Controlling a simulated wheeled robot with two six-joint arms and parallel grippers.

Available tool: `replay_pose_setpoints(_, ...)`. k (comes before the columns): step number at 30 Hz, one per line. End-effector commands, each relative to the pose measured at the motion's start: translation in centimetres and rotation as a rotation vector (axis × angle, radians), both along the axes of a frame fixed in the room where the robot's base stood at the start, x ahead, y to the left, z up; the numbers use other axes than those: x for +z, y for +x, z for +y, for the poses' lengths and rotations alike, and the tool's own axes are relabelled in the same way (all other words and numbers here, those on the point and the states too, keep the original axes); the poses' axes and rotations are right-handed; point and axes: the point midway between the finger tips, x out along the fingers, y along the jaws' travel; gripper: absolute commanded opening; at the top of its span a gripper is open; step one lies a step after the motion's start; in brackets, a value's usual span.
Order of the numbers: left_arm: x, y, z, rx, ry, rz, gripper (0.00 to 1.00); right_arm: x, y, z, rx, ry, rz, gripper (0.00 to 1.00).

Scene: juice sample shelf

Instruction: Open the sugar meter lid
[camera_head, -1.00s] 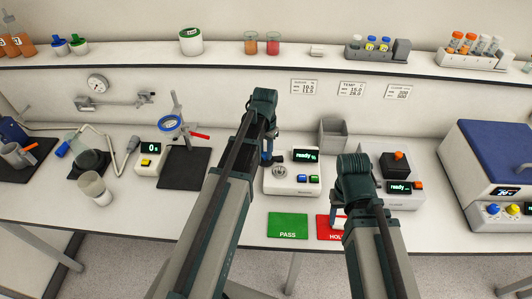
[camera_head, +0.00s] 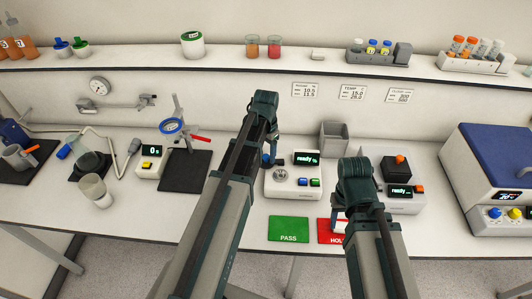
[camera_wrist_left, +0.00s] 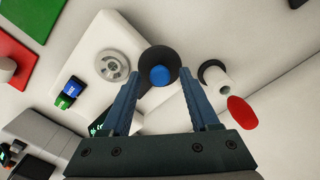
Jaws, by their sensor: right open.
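The sugar meter (camera_head: 280,189) is a white box with a "ready %" display and a blue and a green button. Its round metal sample well (camera_head: 281,174) is uncovered; the well also shows in the left wrist view (camera_wrist_left: 112,67). A black round part with a blue centre (camera_wrist_left: 158,70), seemingly the lid, is at the meter's edge, away from the well. My left gripper (camera_wrist_left: 161,88) is open, its fingers either side of this black part; contact cannot be told. In the head view my left gripper (camera_head: 272,150) is at the meter's back left. My right gripper (camera_head: 345,217) is open, largely hidden by its wrist.
Green PASS (camera_head: 289,229) and red HOLD (camera_head: 326,232) mats lie in front. A grey bin (camera_head: 334,138) stands behind. Another "ready" device (camera_head: 405,195) is right of my right arm. A black-and-white cylinder (camera_wrist_left: 216,78) and a red disc (camera_wrist_left: 241,111) are near the left gripper.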

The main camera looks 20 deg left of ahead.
Motion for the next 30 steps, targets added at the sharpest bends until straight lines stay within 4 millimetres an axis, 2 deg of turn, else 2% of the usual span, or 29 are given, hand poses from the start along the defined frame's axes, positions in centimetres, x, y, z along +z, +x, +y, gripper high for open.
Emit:
replay_pose_setpoints(8,0.0,0.0,0.0,0.000,0.000,0.000,0.62,0.0,0.0,0.0,0.000,0.000,0.000,0.50)
replay_pose_setpoints(14,0.8,0.0,0.0,0.000,0.000,0.000,0.62,0.8,0.0,0.0,0.000,0.000,0.000,0.50)
replay_pose_setpoints(20,2.7,0.0,0.0,0.000,0.000,0.000,0.62,2.7,0.0,0.0,-0.002,0.000,0.000,0.50)
replay_pose_setpoints(30,7.9,0.0,0.0,0.000,0.000,0.000,0.62,7.9,0.0,0.0,-0.012,0.002,-0.001,0.50)
